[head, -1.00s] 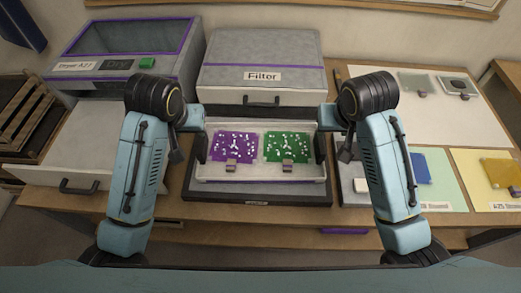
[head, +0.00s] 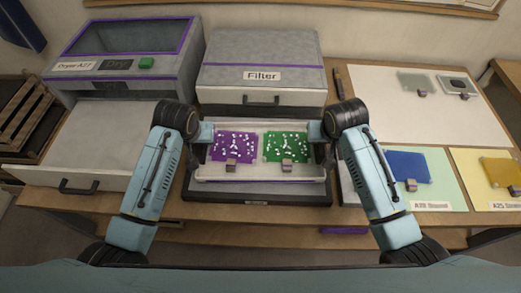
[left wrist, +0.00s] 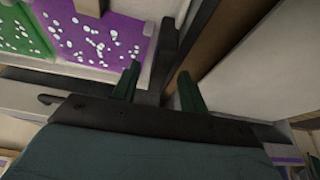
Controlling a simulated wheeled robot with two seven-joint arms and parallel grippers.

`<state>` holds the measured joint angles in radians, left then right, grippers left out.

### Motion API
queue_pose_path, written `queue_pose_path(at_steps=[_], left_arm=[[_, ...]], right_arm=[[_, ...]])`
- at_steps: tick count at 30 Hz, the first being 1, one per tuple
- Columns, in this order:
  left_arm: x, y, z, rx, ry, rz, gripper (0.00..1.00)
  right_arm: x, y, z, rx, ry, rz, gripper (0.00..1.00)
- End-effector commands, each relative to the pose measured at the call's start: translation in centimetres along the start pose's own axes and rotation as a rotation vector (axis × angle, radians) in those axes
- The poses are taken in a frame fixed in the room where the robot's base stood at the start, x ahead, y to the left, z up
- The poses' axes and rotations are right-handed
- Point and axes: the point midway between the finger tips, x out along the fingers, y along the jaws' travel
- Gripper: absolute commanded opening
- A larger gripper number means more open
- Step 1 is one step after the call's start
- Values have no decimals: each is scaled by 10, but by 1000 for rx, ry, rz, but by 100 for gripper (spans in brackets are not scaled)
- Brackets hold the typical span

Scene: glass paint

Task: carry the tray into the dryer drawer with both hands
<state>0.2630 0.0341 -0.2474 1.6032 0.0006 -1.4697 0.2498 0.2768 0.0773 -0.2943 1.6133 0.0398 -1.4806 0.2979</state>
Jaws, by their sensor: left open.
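The white tray (head: 260,181) sits on a dark base in the middle of the bench, holding a purple plate (head: 235,146) and a green plate (head: 287,146), each with white spots and a small clip. My left gripper (head: 203,155) is at the tray's left end; in the left wrist view its two fingers (left wrist: 157,86) stand apart, with a dark upright bar at the tray's end between or behind them. My right gripper (head: 325,152) is at the tray's right end, its fingers mostly hidden by the arm. The dryer drawer (head: 98,137) is pulled out at the left, its visible floor empty.
The dryer (head: 130,62) stands behind its drawer at the back left. The filter box (head: 262,65) stands behind the tray. Coloured sheets with a blue plate (head: 408,166) and a yellow plate (head: 500,172) lie to the right. A wooden rack (head: 28,115) is at the far left.

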Motion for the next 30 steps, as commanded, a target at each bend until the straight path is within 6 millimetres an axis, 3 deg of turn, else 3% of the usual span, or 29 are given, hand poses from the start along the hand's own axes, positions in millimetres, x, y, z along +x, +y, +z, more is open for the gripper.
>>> queue_pose_path(at_steps=[7, 18, 28, 30], left_arm=[[22, 0, 0, 0, 0, 1, 44], [25, 0, 0, 0, 1, 1, 44], [25, 0, 0, 0, 0, 1, 0], [25, 0, 0, 0, 0, 1, 0]], right_arm=[[22, 0, -1, -1, 0, 0, 44], [25, 0, 0, 0, 1, -1, 44], [25, 0, 0, 0, 1, -1, 0], [25, 0, 0, 0, 1, -1, 0]])
